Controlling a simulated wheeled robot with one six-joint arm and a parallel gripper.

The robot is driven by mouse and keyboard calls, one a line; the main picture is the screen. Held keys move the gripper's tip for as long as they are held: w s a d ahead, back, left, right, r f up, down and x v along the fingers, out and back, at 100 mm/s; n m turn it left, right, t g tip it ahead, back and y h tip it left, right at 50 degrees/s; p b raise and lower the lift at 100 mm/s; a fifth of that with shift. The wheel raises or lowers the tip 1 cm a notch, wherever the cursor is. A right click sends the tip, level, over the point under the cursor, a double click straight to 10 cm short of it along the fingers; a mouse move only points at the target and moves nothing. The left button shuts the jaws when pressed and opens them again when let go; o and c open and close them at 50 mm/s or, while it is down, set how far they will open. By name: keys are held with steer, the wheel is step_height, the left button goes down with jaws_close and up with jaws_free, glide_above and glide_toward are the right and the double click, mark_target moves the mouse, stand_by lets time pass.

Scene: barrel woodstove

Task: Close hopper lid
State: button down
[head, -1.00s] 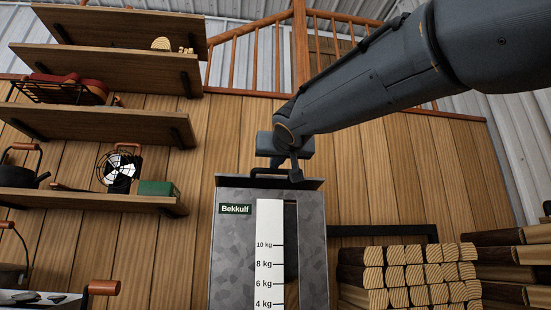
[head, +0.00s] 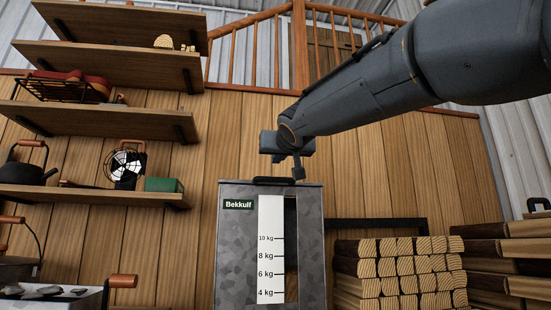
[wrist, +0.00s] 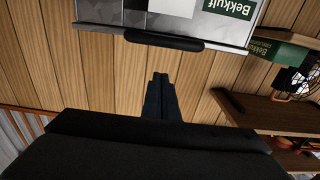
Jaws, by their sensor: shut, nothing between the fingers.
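The grey, mottled metal hopper (head: 236,250) stands in the middle of the head view, with a Bekkulf label and a white kg scale on its front. Its lid (head: 312,184) lies flat or nearly flat along the top; a small gap cannot be ruled out from this low angle. The lid's black handle (head: 273,181) is at its front edge and also shows in the wrist view (wrist: 164,41). My gripper (head: 298,173) is shut and empty, just above the lid near the handle. In the wrist view its fingers (wrist: 160,85) point toward the handle, apart from it in the picture.
Stacked firewood (head: 405,270) stands right of the hopper, behind it a dark rail (head: 375,224). Wall shelves (head: 90,197) with a kettle, fan and green box are on the left. A stove top with an orange-brown handle (head: 123,281) is at lower left.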

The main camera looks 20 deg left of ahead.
steer(key=s+d+f+b, duration=0.4)
steer(key=s, duration=0.3)
steer(key=shift+s+f+b, duration=0.35)
steer(key=s+d+f+g+h+p, duration=0.2)
steer(key=s+d+f+g, duration=0.15)
steer(key=f, duration=0.75)
steer(key=s+d+f+g+h+p, duration=0.15)
steer(key=s+f, duration=0.25)
steer(key=f, duration=0.7)
steer(key=s+d+f+g+h+p, duration=0.2)
steer(key=s+d+f+g+p, duration=0.1)
steer(key=f, duration=0.8)
steer(key=s+d+f+g+h+p, duration=0.15)
steer(key=s+d+f+g, duration=0.3)
steer(key=s+f, duration=0.6)
steer(key=s+d+f+g+p, duration=0.4)
steer(key=s+f, duration=0.3)
steer(key=s, duration=0.7)
steer(key=d+r+m+h+p, duration=0.1)
steer(key=d+r+m+p, duration=0.2)
steer(key=d+r+p, duration=0.8)
steer(key=d+r+m+h+p, duration=0.1)
steer(key=d+r+m+p, duration=0.1)
steer(key=d+r+p, duration=0.8)
step_height(320, 180, up, 8)
steer(key=p, duration=1.5)
steer(key=shift+d+m+p, duration=0.3)
steer(key=shift+d+m, duration=0.05)
steer(key=shift+m, duration=0.05)
